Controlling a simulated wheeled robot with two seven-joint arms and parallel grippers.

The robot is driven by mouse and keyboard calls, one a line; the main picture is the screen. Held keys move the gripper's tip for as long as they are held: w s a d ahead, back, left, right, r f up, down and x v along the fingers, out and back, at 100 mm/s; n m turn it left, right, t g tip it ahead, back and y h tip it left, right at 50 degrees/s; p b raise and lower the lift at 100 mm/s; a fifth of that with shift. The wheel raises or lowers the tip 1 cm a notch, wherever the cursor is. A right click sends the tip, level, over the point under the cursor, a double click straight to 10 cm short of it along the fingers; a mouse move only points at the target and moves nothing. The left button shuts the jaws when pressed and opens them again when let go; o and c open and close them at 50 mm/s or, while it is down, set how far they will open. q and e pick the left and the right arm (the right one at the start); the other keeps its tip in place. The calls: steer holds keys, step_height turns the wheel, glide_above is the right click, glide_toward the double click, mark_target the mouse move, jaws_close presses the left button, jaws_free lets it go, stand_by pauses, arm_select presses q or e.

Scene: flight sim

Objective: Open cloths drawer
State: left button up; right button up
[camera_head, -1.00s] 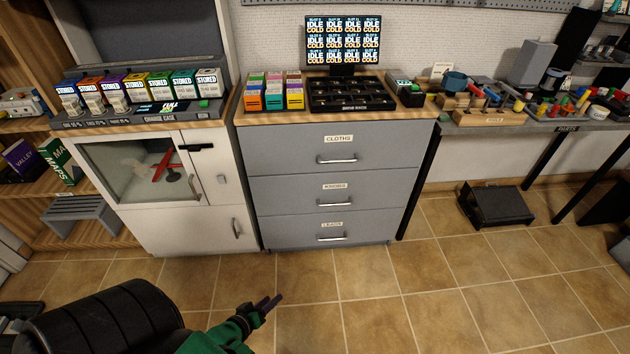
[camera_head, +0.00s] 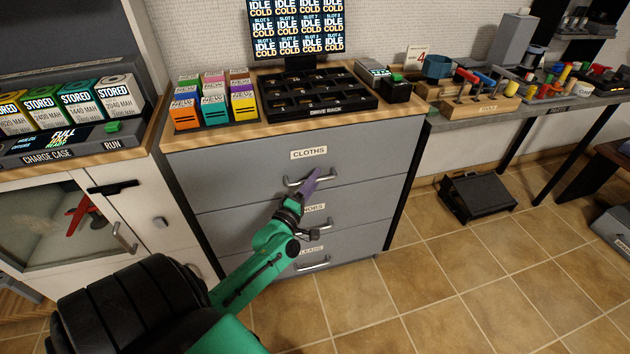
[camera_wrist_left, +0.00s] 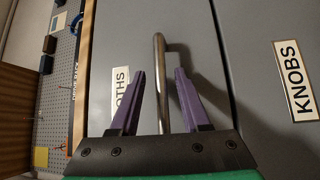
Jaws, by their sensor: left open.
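The grey cloths drawer (camera_head: 240,168) is the top one of three in the cabinet and is shut. Its label reads CLOTHS. Its metal bar handle (camera_head: 292,182) shows in the head view, partly hidden by my gripper. My left gripper (camera_head: 309,181) is at the right part of this handle, with purple fingers. In the left wrist view the handle (camera_wrist_left: 159,70) runs between the two open fingers (camera_wrist_left: 160,78), and I see a gap on each side of it. Part of the label (camera_wrist_left: 121,90) shows behind the left finger. My right gripper is not in view.
Below are the drawer labelled KNOBS (camera_wrist_left: 292,80) and a bottom drawer with its own handle (camera_head: 312,264). A white cabinet (camera_head: 130,215) stands at the left. A black stand (camera_head: 477,196) is on the floor at the right. The tiled floor (camera_head: 430,290) in front is clear.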

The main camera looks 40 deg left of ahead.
arm_select(q)
steer(key=shift+w+a, duration=0.15)
steer(key=shift+w, duration=0.3)
jaws_close()
stand_by(1.1)
